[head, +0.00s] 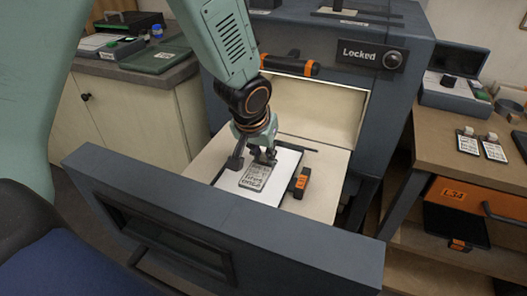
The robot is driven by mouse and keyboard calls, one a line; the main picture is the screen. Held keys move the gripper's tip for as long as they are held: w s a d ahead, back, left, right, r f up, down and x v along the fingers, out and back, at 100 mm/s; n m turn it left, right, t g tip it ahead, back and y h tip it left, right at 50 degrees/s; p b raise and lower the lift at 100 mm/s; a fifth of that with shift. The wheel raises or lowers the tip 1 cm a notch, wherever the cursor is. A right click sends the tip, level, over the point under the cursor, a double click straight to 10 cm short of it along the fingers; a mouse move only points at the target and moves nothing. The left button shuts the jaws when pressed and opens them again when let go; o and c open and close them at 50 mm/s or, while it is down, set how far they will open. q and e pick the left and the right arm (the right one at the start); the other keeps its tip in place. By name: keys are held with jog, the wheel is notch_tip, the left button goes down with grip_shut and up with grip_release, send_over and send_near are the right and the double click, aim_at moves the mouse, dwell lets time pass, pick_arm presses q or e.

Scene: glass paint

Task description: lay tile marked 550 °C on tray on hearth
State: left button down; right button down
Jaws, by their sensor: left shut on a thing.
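A small grey tile (256,178) with dark edges and lettering too small to read shows at my left gripper (262,158). The gripper is shut on its upper edge. The tile is over the white tray (287,164), and I cannot tell whether it touches it. The tray has dark ends and an orange-and-black handle (302,182) at its right. It lies on the cream hearth (207,164) in front of the open kiln (318,108). My right gripper is not in view.
The lowered dark kiln door (310,246) stands across the front. A "Locked" plate (371,54) is on the kiln. Two similar tiles (467,144) (494,151) lie on the right bench, above an orange drawer (463,197). A bench (187,71) stands at the left.

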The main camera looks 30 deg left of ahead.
pick_arm(q)
jog(key=shift+s+a, duration=0.1)
jog(key=shift+a, duration=0.15)
jog(key=shift+d, duration=0.3)
jog(key=c, duration=1.6)
grip_release()
jog(key=o, duration=0.5)
jog(key=shift+a, duration=0.25)
jog(key=shift+c, duration=0.2)
jog(key=shift+d, duration=0.15)
